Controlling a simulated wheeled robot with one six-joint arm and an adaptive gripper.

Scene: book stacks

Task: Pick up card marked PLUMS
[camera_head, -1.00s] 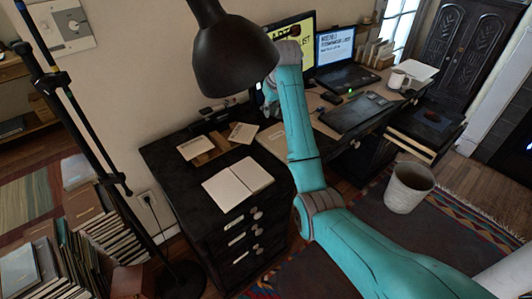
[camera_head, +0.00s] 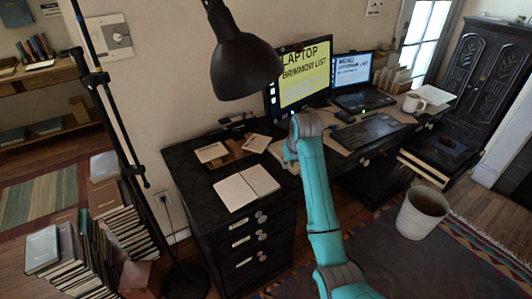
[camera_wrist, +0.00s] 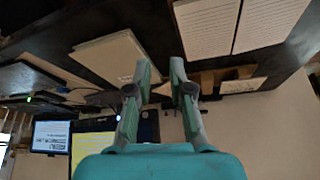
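Two small pale cards lie on the dark desk at the back left, a left one (camera_head: 211,153) and a right one (camera_head: 256,143), by a brown wooden holder (camera_head: 236,156). Their lettering is too small to read, so I cannot tell which is marked PLUMS. In the wrist view, one card (camera_wrist: 243,85) lies right of my gripper (camera_wrist: 161,68), and another (camera_wrist: 162,88) shows partly between the fingers. My gripper is open, with nothing seen between its fingertips except background. In the head view my arm's end is right of the cards, and the fingers are hidden.
An open notebook (camera_head: 246,187) lies in front of the cards. A pale pad (camera_wrist: 110,55) is left of my gripper in the wrist view. A black lamp (camera_head: 241,65) hangs over the desk. A monitor (camera_head: 304,72) and laptop (camera_head: 360,92) stand to the right.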

